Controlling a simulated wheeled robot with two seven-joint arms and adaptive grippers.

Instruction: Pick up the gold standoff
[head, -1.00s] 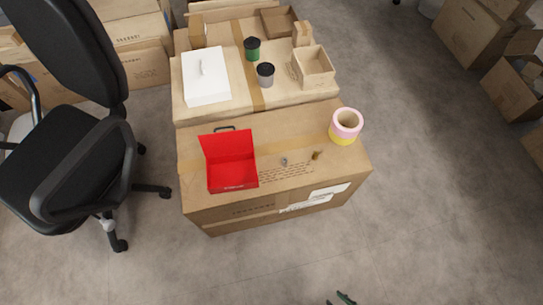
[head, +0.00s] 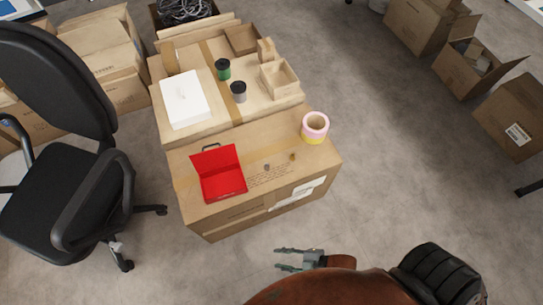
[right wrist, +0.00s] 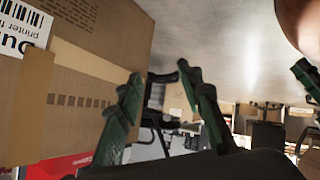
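The gold standoff (head: 292,157) is a tiny brownish-gold piece on top of the front carton (head: 210,180), left of and nearer than the pink and yellow tape roll. A small grey piece (head: 266,167) lies to its left. My right gripper (head: 277,259) is over the floor in front of the carton, apart from it, with its fingers spread and nothing between them. In the right wrist view its two green fingers (right wrist: 168,92) are also apart, beside a carton side. The standoff does not show in that view. My left gripper is not in view.
An open red box (head: 222,183) and the tape roll (head: 315,128) stand on the same carton. Behind are a white box (head: 185,98), two lidded cups and small trays. An office chair (head: 75,165) stands at left. The floor at right is clear up to several cartons.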

